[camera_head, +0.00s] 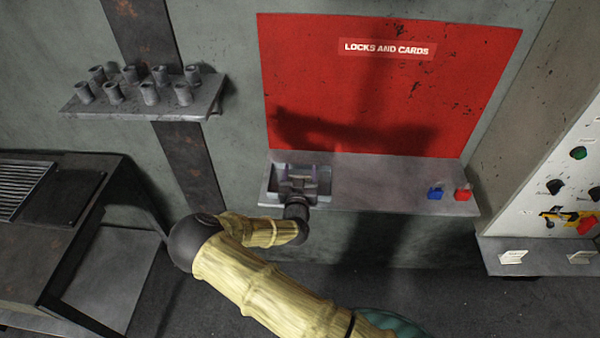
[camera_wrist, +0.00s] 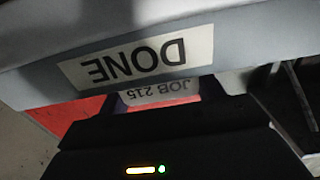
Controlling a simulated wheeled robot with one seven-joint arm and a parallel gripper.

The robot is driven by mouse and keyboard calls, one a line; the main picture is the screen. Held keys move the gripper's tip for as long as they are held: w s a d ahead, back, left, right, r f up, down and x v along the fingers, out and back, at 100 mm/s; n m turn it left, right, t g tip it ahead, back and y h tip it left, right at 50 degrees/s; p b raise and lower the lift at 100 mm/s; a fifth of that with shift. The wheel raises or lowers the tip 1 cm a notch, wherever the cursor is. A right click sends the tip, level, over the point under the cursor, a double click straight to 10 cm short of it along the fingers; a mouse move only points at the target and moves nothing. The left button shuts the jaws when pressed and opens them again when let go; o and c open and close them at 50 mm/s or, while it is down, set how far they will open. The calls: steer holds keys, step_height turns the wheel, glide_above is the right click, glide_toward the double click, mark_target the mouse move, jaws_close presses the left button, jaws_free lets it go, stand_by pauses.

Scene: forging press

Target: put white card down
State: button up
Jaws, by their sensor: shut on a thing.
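The white card (camera_wrist: 160,92), printed "JOB 215", shows upside down in the wrist view, and my gripper (camera_wrist: 165,103) is shut on it. The card is close by a grey wall with a white "DONE" label (camera_wrist: 137,60), also upside down. I cannot tell whether card and wall touch. In the head view my gripper (camera_head: 298,188) is at a grey tray (camera_head: 275,185) on the left end of the shelf under the red board. The card cannot be made out there; my wrist and gripper cover that spot.
The shelf (camera_head: 385,180) is bare between the tray and a blue lock (camera_head: 435,193) and red lock (camera_head: 463,194). The red board (camera_head: 380,90) reads "LOCKS AND CARDS". Two white cards or labels (camera_head: 513,257) are at the right panel's ledge. A shelf of grey cylinders (camera_head: 149,92) is upper left.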

steer(key=shift+f+b, duration=0.3)
steer(key=shift+f, duration=0.05)
steer(key=o, duration=0.9)
steer(key=shift+o, duration=0.2)
steer(key=shift+r, duration=0.15)
steer(key=shift+r+p, duration=0.55)
steer(key=shift+p, duration=0.25)
steer(key=s+b, duration=0.4)
steer(key=s, duration=0.8)
steer(key=shift+a, duration=0.2)
